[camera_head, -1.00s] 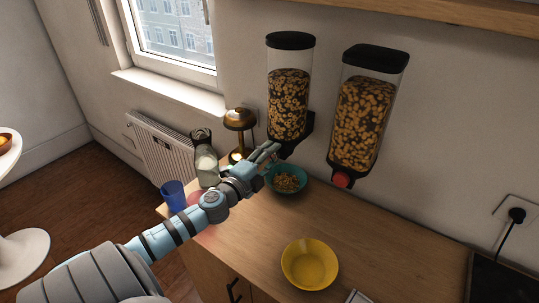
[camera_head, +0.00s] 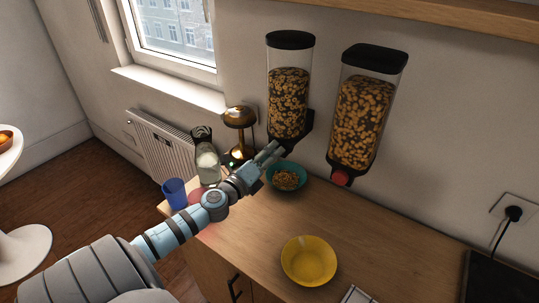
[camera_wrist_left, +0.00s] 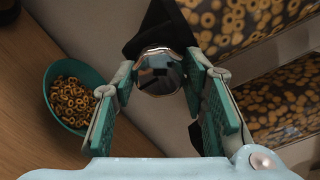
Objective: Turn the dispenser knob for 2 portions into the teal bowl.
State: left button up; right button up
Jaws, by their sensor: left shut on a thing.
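The left dispenser (camera_head: 288,95) hangs on the wall, a clear hopper of ring cereal with a black lid. Its round chrome knob (camera_wrist_left: 160,72) shows in the left wrist view, between the fingers of my left gripper (camera_wrist_left: 163,78). My left gripper (camera_head: 273,151) is shut on this knob; in the head view the fingers hide it. The teal bowl (camera_head: 303,182) stands on the counter below the dispenser and holds some cereal rings. It also shows in the left wrist view (camera_wrist_left: 51,103). My right gripper is not in view.
A second dispenser (camera_head: 365,108) with a red knob (camera_head: 341,178) hangs to the right. A yellow bowl (camera_head: 309,262) stands nearer on the counter. A blue cup (camera_head: 174,193), a glass jar (camera_head: 207,165) and a brass lamp (camera_head: 239,118) stand at the left end.

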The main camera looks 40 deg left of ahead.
pick_arm(q)
jog(key=shift+f, duration=0.15)
jog(key=o, duration=1.2)
jog(key=shift+c, duration=0.2)
jog(key=s+d, duration=0.1)
jog(key=s, duration=1.1)
jog(key=shift+d, duration=0.2)
